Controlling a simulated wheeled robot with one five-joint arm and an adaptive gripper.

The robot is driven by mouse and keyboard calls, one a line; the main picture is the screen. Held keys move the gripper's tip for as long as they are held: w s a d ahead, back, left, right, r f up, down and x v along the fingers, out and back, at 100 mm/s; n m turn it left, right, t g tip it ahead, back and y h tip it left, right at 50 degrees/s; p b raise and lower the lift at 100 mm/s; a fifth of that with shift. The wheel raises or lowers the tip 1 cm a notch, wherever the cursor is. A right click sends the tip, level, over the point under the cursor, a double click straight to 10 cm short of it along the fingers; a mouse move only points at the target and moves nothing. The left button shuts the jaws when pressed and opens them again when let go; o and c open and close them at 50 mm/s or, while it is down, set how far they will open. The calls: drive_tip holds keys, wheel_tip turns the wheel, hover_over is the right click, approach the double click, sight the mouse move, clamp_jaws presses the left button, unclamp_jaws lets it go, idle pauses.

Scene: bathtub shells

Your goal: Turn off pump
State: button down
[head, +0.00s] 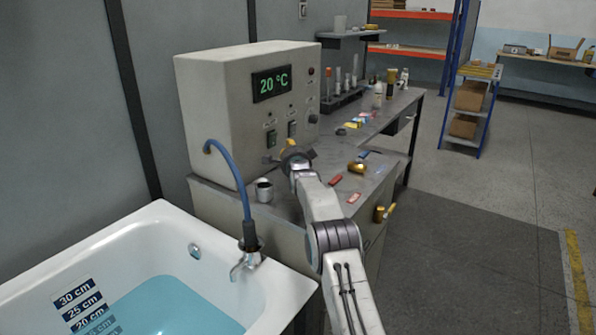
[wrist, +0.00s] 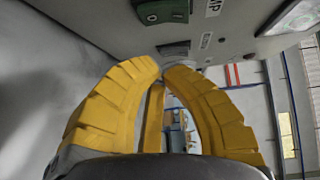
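The grey control box (head: 232,112) stands on the bench end with a green "20 °C" display (head: 272,83). Two rocker switches sit on its front: a greenish left one (head: 271,137) and a darker right one (head: 292,129). In the wrist view, the green switch (wrist: 161,11) is at the top edge beside a partly cut label reading "MP" (wrist: 213,7). A grey switch (wrist: 174,48) is just beyond my fingertips. My gripper (head: 284,155) (wrist: 160,68) is just below the switches, its yellow fingers curved together at the tips, holding nothing visible. Contact with the panel cannot be told.
A bathtub (head: 170,225) with blue water is at lower left, with a tap (head: 246,262) and blue hose (head: 232,175). A metal cup (head: 264,190) stands left of my gripper. Small coloured items lie on the bench (head: 318,170). Grey floor (head: 450,240) at right is open.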

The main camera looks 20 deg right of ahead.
drive_tip(key=shift+f+b+v, duration=0.3)
drive_tip(key=shift+b+v, duration=0.3)
drive_tip(key=shift+v, duration=0.95)
drive_tip(key=shift+f+b+v, duration=0.25)
drive_tip(key=shift+b+v, duration=0.4)
drive_tip(key=shift+v, duration=0.85)
drive_tip(key=shift+f+b+v, duration=0.3)
drive_tip(key=shift+b+v, duration=0.3)
drive_tip(key=shift+v, duration=0.95)
drive_tip(key=shift+a, duration=0.15)
drive_tip(key=s+a+f+n+g+y, duration=0.1)
drive_tip(key=s+a+f+n+g, duration=0.35)
drive_tip(key=s, duration=1.35)
drive_tip(key=s+a+f+n+g+y, duration=0.15)
drive_tip(key=s+a+n+g, duration=0.55)
drive_tip(key=s, duration=1)
drive_tip(key=s+a+f+n+g+y, duration=0.1)
drive_tip(key=s+a+f+n+g, duration=0.2)
drive_tip(key=s+n, duration=1)
drive_tip(key=s+r+m+p, duration=0.5)
drive_tip(key=r+p, duration=0.7)
drive_tip(key=r, duration=0.1)
drive_tip(key=shift+s+r+t+p, duration=0.2)
drive_tip(key=shift+r+t+p, duration=0.15)
drive_tip(key=shift+t, duration=0.1)
